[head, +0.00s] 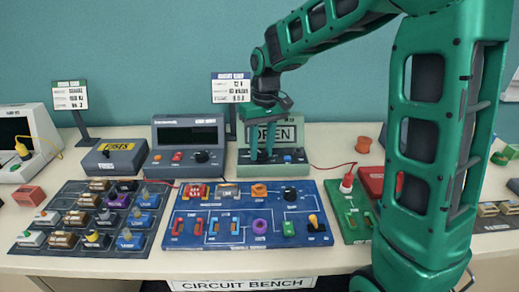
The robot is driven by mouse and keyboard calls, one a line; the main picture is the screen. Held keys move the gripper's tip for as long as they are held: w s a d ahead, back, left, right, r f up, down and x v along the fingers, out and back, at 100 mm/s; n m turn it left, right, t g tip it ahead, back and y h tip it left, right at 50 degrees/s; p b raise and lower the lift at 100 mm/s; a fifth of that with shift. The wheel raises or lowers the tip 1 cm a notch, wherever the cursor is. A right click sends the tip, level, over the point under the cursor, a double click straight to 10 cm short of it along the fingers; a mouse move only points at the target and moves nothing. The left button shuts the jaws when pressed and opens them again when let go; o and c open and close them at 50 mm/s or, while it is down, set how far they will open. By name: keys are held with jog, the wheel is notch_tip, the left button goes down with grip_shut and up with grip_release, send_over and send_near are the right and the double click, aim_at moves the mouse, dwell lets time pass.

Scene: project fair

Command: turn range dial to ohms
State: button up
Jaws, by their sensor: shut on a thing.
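The meter (296,148) is a grey-green box at the back of the bench with a display (273,132) that reads "OPEN". A small blue button (288,159) and another control show on its front panel. My gripper (261,156) points down in front of the meter, its fingers at the left part of the front panel. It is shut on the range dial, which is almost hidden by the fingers. The dial's pointer and range marks cannot be made out.
A grey supply unit (163,158) stands just left of the meter. A blue circuit board (270,225) lies in front, with a tray of parts (62,204) to its left. A green board (345,210) and red block (372,178) sit right, near my arm.

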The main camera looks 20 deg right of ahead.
aim_at(263, 151)
jog(key=o, duration=1.1)
jog(key=shift+c, duration=0.2)
jog(key=shift+r, duration=0.1)
notch_tip(263, 151, up, 11)
jog(key=shift+w+d+f, duration=0.15)
jog(key=shift+d+f, duration=0.05)
jog(key=shift+d, duration=0.15)
jog(key=s+d+f+m, duration=0.3)
jog(key=s+d+m, duration=0.1)
jog(key=s+d, duration=0.85)
jog(key=s+d+f+m, duration=0.1)
jog(key=s+f, duration=0.1)
jog(key=s, duration=0.4)
jog(key=s+d+f+m, duration=0.1)
jog(key=s+f, duration=0.1)
jog(key=s, duration=0.5)
jog(key=s+d+f+m, duration=0.1)
jog(key=s+f, duration=0.2)
jog(key=s, duration=0.3)
jog(key=shift+s+d+m, duration=0.15)
jog(key=shift+d+m, duration=0.25)
